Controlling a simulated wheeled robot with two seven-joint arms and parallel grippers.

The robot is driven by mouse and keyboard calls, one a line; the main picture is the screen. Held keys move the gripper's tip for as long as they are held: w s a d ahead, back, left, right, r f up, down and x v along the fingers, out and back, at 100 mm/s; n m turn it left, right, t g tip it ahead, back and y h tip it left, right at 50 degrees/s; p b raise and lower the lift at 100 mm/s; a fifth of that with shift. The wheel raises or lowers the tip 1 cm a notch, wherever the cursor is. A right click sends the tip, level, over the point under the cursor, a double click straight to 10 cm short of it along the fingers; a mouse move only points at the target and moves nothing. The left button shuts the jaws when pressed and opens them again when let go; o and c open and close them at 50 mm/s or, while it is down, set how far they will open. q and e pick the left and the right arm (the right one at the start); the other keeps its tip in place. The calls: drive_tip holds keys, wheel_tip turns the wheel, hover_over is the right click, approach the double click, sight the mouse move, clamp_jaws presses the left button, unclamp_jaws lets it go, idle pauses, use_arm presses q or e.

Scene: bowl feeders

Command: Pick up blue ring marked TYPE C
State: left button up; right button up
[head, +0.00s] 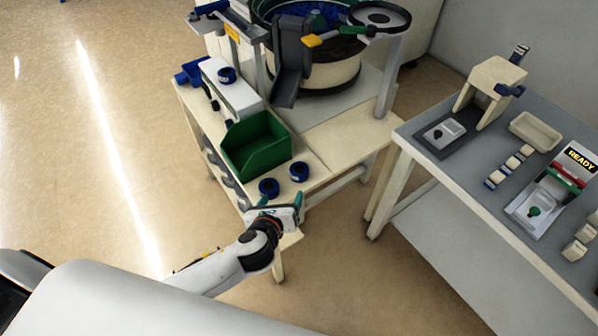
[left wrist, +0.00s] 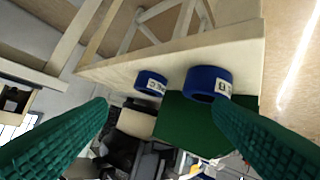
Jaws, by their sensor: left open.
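Two blue rings lie on the wooden table in front of the green bin. In the left wrist view, the ring on the left (left wrist: 150,82) has a white label that seems to end in C. The larger-looking ring on the right (left wrist: 208,82) has a label that seems to end in B. By their layout, the C ring is the right one in the head view (head: 299,172) and the other is the left one (head: 268,188). My left gripper (head: 280,201) is open and empty, just in front of both rings. Its green fingers (left wrist: 160,108) are apart, touching neither ring.
The green bin (head: 256,146) stands right behind the rings. A bowl feeder (head: 318,78) is farther back. A grey workbench (head: 465,185) with trays and a READY sign stands at the right, across a gap.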

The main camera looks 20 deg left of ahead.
use_arm(q)
drive_tip(key=w+m, duration=0.1)
drive_tip(key=m, duration=0.3)
drive_tip(key=t, duration=0.1)
approach(298, 171)
drive_tip(key=w, duration=0.1)
drive_tip(key=w+f, duration=0.1)
drive_tip(key=w, duration=0.1)
drive_tip(key=shift+w+m+h+b, duration=0.2)
drive_tip(key=shift+m+h+b, duration=0.1)
drive_tip(key=shift+b, duration=0.1)
drive_tip(key=b+x, duration=0.1)
drive_tip(key=x, duration=0.5)
drive_tip(key=shift+s+a+f, duration=0.15)
drive_tip(key=shift+a+f, duration=0.05)
use_arm(e)
drive_tip(key=shift+w+d+f, duration=0.1)
drive_tip(key=shift+d+f, duration=0.45)
drive_tip(key=shift+f, duration=0.3)
use_arm(q)
drive_tip(key=shift+c, duration=0.5)
drive_tip(key=shift+r, duration=0.1)
drive_tip(key=c, duration=1)
use_arm(e)
drive_tip(key=shift+a, duration=0.1)
